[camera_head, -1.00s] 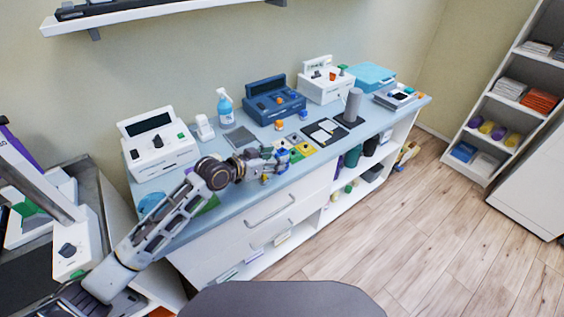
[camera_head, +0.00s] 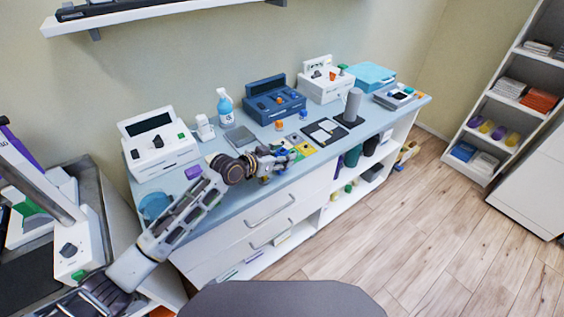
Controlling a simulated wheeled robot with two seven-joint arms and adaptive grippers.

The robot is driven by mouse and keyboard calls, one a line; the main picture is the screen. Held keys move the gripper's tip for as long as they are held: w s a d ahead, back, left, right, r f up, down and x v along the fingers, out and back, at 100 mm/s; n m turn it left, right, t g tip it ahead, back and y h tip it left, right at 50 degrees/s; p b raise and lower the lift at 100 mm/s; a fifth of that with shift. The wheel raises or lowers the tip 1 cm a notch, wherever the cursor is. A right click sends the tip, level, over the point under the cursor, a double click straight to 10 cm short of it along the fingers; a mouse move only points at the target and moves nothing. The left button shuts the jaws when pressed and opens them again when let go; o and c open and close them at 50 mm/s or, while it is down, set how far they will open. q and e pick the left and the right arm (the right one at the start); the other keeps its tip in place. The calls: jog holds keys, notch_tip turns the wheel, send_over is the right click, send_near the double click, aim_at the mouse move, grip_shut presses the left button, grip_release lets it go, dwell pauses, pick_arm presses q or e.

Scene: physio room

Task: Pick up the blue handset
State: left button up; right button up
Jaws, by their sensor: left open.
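My left gripper (camera_head: 286,161) is over the front edge of the blue-topped counter (camera_head: 238,204), seen from above and behind. It is open, and I see nothing held in it. A small blue item (camera_head: 285,145) shows just behind the gripper, beside yellow and green cards. It is partly hidden by the gripper, and I cannot tell whether it is the blue handset or whether the fingers touch it. My right gripper is not in view.
Behind the gripper stand a white console (camera_head: 160,146), a spray bottle (camera_head: 225,107), a dark blue console (camera_head: 274,101) and a second white console (camera_head: 325,82). A grey cylinder (camera_head: 353,104) stands to the right. A purple block (camera_head: 193,172) lies near my arm. The wooden floor is clear.

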pick_arm(q)
grip_shut()
jog(key=shift+r, duration=0.2)
jog(key=shift+r, duration=4.85)
